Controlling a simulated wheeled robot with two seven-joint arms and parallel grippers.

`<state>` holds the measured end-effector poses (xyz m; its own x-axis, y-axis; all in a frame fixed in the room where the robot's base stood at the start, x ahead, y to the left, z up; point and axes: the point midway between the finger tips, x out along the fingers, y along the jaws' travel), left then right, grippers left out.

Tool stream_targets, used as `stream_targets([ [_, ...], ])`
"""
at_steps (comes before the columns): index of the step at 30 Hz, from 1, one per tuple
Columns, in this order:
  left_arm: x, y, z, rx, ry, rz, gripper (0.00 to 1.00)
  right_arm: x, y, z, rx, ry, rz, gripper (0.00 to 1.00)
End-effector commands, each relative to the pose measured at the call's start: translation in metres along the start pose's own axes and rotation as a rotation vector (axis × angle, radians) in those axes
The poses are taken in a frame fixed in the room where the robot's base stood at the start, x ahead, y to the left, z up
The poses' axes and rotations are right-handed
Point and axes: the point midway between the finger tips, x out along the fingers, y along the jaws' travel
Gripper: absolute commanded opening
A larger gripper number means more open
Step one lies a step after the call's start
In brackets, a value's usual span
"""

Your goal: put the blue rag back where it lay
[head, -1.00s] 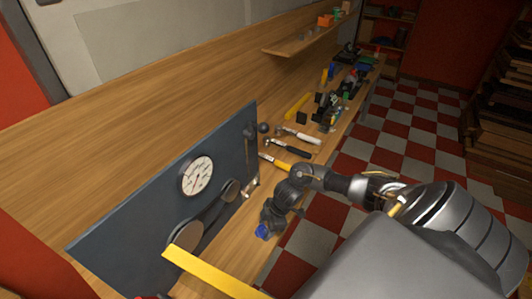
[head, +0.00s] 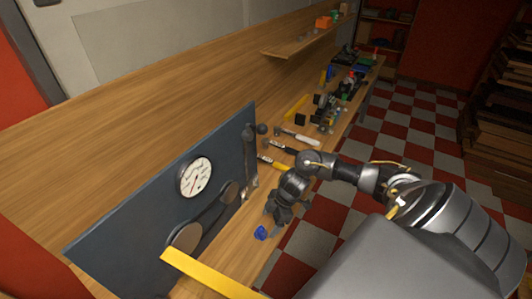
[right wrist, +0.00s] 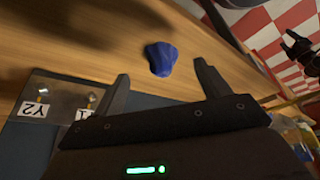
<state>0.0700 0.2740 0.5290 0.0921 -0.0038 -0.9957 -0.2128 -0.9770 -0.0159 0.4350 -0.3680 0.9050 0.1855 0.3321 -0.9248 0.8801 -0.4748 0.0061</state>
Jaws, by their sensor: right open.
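The blue rag (head: 261,233) lies crumpled on the wooden bench, near its front edge and in front of the dark panel. It also shows in the right wrist view (right wrist: 160,58), on bare wood beyond the gap between my fingers. My right gripper (head: 277,215) is open and empty, just behind and to the right of the rag in the head view, apart from it. In the right wrist view the two fingers (right wrist: 162,78) stand wide apart with nothing between them. My left gripper does not show.
The dark panel (head: 120,240) with a round gauge (head: 195,177) stands on the bench (head: 215,247), left of the rag. A yellow bar (head: 215,276) lies nearer. Hammers (head: 297,137) and other tools lie farther along. Checkered floor is on the right.

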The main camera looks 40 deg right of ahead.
Motion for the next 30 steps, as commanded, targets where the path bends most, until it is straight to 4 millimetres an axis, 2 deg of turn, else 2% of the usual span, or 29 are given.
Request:
stream_targets([
  [1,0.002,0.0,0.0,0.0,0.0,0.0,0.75,-0.011,0.001,0.001,-0.004,-0.002,0.004,0.75],
  [6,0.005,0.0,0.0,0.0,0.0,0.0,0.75,-0.043,0.001,0.001,-0.003,-0.001,0.004,0.75],
  [12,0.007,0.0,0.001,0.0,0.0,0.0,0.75,-0.064,0.0,0.0,0.0,-0.001,0.0,0.75],
  [30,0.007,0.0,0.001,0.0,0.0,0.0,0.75,-0.068,0.0,0.0,0.0,0.0,-0.001,0.75],
])
